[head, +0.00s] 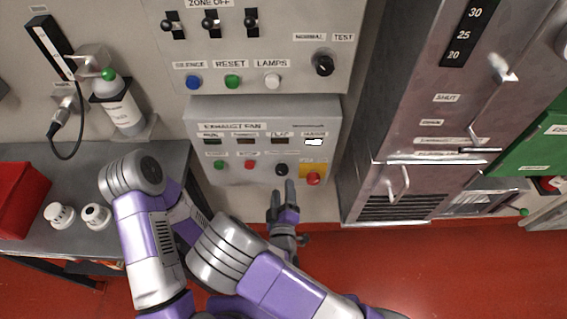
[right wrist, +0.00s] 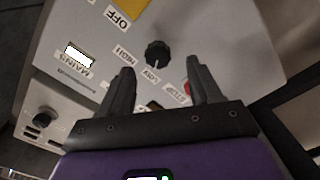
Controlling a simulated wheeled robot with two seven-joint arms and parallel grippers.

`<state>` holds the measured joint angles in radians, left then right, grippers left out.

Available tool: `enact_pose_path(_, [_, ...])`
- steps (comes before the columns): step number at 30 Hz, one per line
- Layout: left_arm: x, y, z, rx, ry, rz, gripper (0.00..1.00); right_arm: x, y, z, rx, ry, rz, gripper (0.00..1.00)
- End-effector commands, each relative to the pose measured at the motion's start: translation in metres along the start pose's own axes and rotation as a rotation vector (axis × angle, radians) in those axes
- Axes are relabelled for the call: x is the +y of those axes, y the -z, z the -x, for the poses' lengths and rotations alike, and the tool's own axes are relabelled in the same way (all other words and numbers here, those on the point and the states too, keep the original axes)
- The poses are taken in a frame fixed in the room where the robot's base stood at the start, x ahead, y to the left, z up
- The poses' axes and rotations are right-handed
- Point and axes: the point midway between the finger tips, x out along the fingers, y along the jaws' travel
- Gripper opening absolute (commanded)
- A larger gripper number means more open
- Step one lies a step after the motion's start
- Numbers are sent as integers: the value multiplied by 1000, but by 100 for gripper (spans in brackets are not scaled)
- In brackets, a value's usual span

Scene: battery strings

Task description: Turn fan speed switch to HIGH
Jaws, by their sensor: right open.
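The fan speed switch is a small black rotary knob (head: 281,169) low on the grey exhaust fan panel (head: 207,115). In the right wrist view the knob (right wrist: 157,53) stands beyond the gap between my fingertips, apart from them. Labels reading HIGH and LOW sit beside it; I cannot tell exactly where its pointer aims. My right gripper (head: 283,193) is open and empty, just below the knob in the head view; its two fingers (right wrist: 161,73) also show in the right wrist view. My left gripper is not seen; only its arm shows.
A red button (head: 313,179) on a yellow plate sits just right of the knob. Green (head: 219,164) and red (head: 249,165) buttons are to its left. Another panel (head: 300,85) with switches is above. A metal cabinet (head: 400,120) stands to the right, a bench (head: 165,160) to the left.

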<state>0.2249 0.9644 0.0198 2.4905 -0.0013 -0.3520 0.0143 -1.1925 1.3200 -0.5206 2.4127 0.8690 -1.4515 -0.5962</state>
Motion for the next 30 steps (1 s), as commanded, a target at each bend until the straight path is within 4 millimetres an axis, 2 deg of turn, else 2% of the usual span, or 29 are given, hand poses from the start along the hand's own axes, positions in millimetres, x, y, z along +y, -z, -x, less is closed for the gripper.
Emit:
enact_pose_path(5, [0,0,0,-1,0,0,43,4,7,-10,23,-21,11,63])
enact_pose_path(12, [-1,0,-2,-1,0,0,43,4,7,-49,22,-19,9,63])
enact_pose_path(18, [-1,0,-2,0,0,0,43,4,8,-70,20,-17,9,63])
enact_pose_path(28, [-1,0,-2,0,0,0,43,4,7,-75,20,-15,11,63])
enact_pose_path(30, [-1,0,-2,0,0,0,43,4,8,-75,20,-15,10,54])
